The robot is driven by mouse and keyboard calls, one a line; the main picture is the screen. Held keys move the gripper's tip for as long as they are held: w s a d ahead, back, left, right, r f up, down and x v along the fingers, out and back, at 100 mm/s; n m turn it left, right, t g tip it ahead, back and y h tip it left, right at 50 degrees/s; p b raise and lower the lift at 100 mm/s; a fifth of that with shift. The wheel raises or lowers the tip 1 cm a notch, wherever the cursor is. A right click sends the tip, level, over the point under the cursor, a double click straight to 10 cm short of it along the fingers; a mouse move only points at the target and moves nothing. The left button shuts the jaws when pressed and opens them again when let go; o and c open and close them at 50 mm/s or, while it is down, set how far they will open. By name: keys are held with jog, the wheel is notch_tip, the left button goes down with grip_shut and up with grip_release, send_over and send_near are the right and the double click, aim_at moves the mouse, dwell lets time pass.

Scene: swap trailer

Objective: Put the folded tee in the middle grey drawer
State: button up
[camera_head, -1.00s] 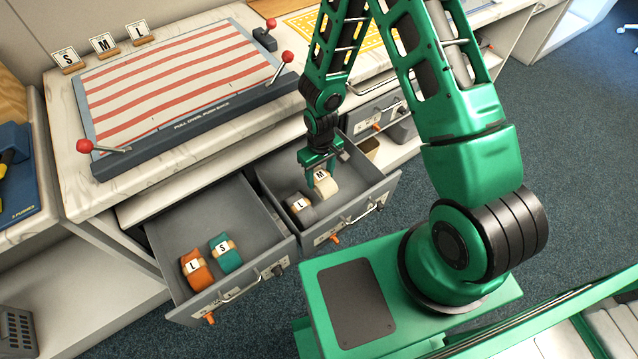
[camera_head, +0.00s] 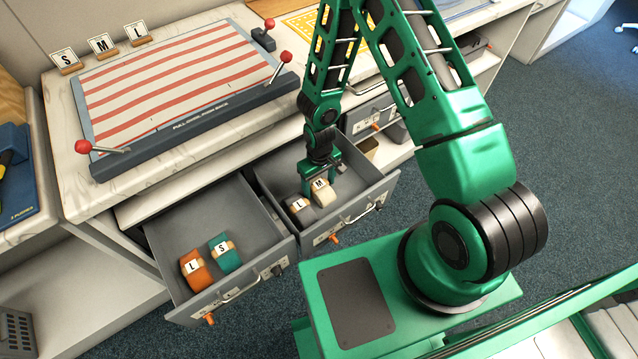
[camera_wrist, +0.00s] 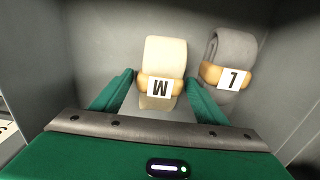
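The cream folded tee with an M tag (camera_head: 322,195) is inside the middle grey drawer (camera_head: 376,189), which is pulled open. My gripper (camera_head: 320,178) is down in that drawer, pointing downward. In the wrist view, my gripper (camera_wrist: 161,78) has its two green fingers along both sides of the cream tee (camera_wrist: 165,52), close against its tan band. It looks shut on the tee. A grey folded tee with an L tag (camera_head: 299,207) lies beside it; it also shows in the wrist view (camera_wrist: 233,48). The tee's underside is hidden.
The left drawer (camera_head: 165,235) is open, holding an orange L tee (camera_head: 195,268) and a teal S tee (camera_head: 226,254). A right drawer (camera_head: 370,117) looks closed. A striped press board (camera_head: 185,85) with red-knobbed levers sits on the counter above.

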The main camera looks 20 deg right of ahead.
aim_at(319, 184)
jog(key=shift+r, duration=0.15)
notch_tip(319, 184, up, 12)
dwell(0.8)
jog(key=s+d+r+m+h, duration=0.1)
jog(key=s+d+r+m, duration=0.1)
jog(key=d+r, duration=0.7)
jog(key=s+d+r+m+h, duration=0.1)
jog(key=s+d+r+m, duration=0.15)
jog(key=d+r, duration=0.7)
jog(key=s+d+r+m+y, duration=0.1)
jog(key=s+d+r+m, duration=0.1)
jog(key=s+r, duration=0.5)
jog(key=s+d+r+m+y, duration=0.1)
jog(key=s+d+r+m, duration=0.1)
jog(key=s+r, duration=0.5)
jog(key=shift+s+r+m, duration=0.15)
jog(key=shift+s+m, duration=0.6)
jog(key=shift+s, duration=2.35)
